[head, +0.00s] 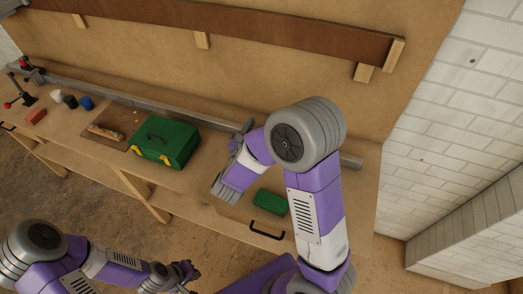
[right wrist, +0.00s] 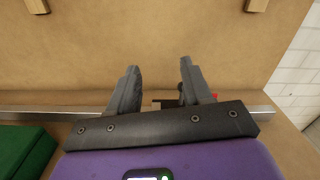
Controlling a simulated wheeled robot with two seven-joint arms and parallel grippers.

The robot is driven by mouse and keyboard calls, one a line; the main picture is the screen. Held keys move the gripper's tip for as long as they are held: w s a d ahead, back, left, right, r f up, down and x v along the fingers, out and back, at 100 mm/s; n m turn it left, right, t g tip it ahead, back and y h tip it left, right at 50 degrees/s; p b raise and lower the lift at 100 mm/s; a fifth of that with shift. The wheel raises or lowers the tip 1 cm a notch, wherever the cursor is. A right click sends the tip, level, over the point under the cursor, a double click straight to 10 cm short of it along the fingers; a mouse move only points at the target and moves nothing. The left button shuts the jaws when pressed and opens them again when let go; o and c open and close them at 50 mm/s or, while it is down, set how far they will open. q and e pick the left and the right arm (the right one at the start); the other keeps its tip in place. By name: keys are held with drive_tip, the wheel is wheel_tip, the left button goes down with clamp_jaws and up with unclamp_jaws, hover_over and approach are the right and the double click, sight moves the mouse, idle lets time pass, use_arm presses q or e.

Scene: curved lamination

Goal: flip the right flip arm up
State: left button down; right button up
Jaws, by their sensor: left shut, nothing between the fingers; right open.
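The right flip arm (right wrist: 182,99) shows in the right wrist view as a small dark mechanism with a red part, at the metal rail. It is partly hidden behind the right finger of my right gripper (right wrist: 159,66), and my arm hides it in the head view. My right gripper (head: 246,128) is open over the rail, with no object seen between its fingers. I cannot tell whether it touches the flip arm. My left gripper (head: 188,277) is shut and empty, low in front of the bench. Another dark clamp mechanism with red knobs (head: 27,97) stands at the rail's far left end.
The metal rail (head: 205,119) runs along the wooden bench. A green toolbox (head: 166,143), a smaller green box (head: 269,201), several cups (head: 70,101) and a red block (head: 36,116) are on the bench. A long brown strip (head: 240,27) rests on wooden blocks at the back panel. A white brick wall (head: 460,120) stands at right.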

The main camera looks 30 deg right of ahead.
drive_tip(key=f+b, duration=0.5)
drive_tip(key=f, duration=0.1)
drive_tip(key=f+b, duration=0.5)
drive_tip(key=f, duration=0.1)
drive_tip(key=w+f+b, duration=0.1)
drive_tip(key=f+b, duration=0.4)
drive_tip(key=shift+w+f, duration=0.1)
drive_tip(key=shift+f, duration=0.3)
drive_tip(key=x, duration=0.7)
drive_tip(key=shift+w+d, duration=0.15)
drive_tip(key=shift+w, duration=0.1)
use_arm(q)
wheel_tip(320, 180, down, 17)
drive_tip(key=w, duration=0.1)
drive_tip(key=shift+f, duration=0.2)
use_arm(e)
clamp_jaws()
